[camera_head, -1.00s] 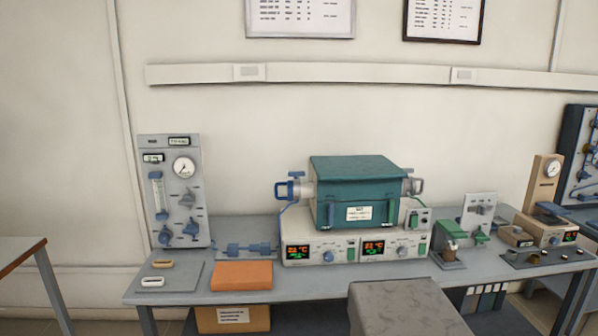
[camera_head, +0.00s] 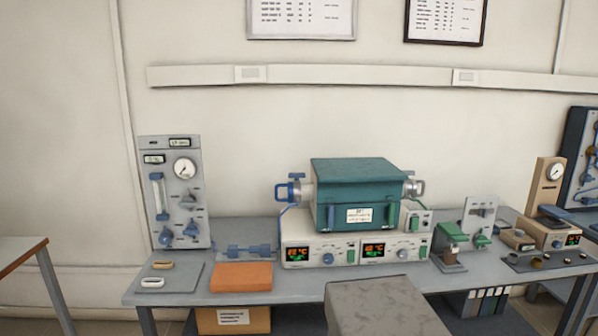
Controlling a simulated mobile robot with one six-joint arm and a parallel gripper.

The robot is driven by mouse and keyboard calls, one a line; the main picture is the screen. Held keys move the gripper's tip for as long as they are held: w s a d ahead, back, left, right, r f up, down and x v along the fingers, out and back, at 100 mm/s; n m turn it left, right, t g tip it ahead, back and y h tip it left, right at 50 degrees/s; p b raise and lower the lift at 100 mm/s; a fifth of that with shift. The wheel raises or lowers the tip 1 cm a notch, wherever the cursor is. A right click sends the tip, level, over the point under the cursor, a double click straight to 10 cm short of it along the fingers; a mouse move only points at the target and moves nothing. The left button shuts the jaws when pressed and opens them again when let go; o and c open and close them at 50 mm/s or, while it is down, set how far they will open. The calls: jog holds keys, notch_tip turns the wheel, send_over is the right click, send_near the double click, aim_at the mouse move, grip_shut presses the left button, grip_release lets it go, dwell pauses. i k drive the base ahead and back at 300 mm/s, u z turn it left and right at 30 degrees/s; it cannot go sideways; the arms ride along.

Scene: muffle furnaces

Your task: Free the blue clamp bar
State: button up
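A blue clamp (camera_head: 289,191) with a loop-shaped bar sits on the left end of the metal tube of the teal furnace (camera_head: 355,185). A small blue bar or knob shows just above it, and the tube end appears enclosed by the clamp. At this size I cannot tell how either clamp is fastened. My gripper is not in view.
The furnace stands on a white control unit (camera_head: 310,252) with lit displays. A gauge panel (camera_head: 175,192) stands at left. An orange block (camera_head: 242,276) lies on the grey bench (camera_head: 310,284). A large grey block (camera_head: 385,306), possibly mine, covers the bench's front edge.

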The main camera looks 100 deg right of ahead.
aim_at(297, 176)
jog(key=k, duration=2.6)
jog(key=z, duration=1.35)
jog(key=i, duration=0.6)
jog(key=u, duration=0.25)
